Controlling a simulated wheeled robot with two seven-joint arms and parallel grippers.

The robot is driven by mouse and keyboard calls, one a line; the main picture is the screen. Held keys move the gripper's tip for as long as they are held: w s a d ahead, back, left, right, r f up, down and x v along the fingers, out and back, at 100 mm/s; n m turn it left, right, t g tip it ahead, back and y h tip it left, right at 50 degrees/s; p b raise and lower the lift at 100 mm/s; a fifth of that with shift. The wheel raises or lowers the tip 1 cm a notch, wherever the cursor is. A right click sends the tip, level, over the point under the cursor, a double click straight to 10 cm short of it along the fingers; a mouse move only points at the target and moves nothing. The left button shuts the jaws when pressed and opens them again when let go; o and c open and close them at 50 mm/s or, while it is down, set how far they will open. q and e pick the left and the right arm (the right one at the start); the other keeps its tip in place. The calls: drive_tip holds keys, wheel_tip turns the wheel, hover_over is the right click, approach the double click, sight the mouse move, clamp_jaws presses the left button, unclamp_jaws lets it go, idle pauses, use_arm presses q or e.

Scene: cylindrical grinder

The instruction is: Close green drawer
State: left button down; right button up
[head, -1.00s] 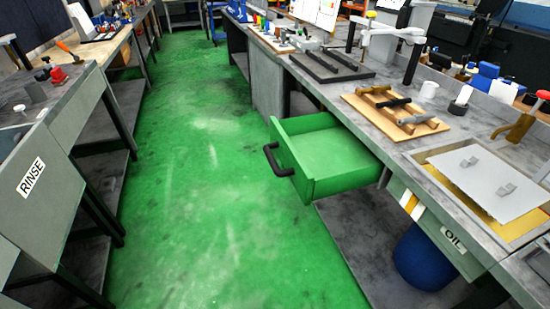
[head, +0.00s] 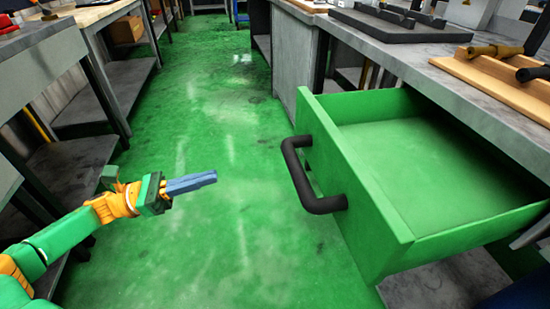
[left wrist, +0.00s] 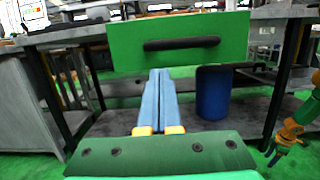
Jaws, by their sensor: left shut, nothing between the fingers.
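The green drawer (head: 380,185) stands pulled open from under the right workbench, and its inside looks empty. Its black bar handle (head: 305,180) is on the front panel, facing the aisle. In the left wrist view the drawer front (left wrist: 180,35) and handle (left wrist: 182,43) are straight ahead. My left gripper (head: 213,178) is shut and empty, to the left of the handle and apart from it. Its blue fingers (left wrist: 155,74) point toward the drawer front.
The right workbench (head: 420,60) carries a dark tray and a wooden rack (head: 500,80). A blue bin (left wrist: 213,92) stands below the bench. Another bench (head: 60,70) lines the left. The green aisle floor (head: 210,110) between is clear.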

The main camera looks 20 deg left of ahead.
use_arm(q)
drive_tip(key=b+x, duration=0.1)
drive_tip(key=x, duration=1.2)
drive_tip(key=shift+r, duration=0.15)
drive_tip(key=shift+s, duration=0.15)
drive_tip(key=shift+d, duration=0.1)
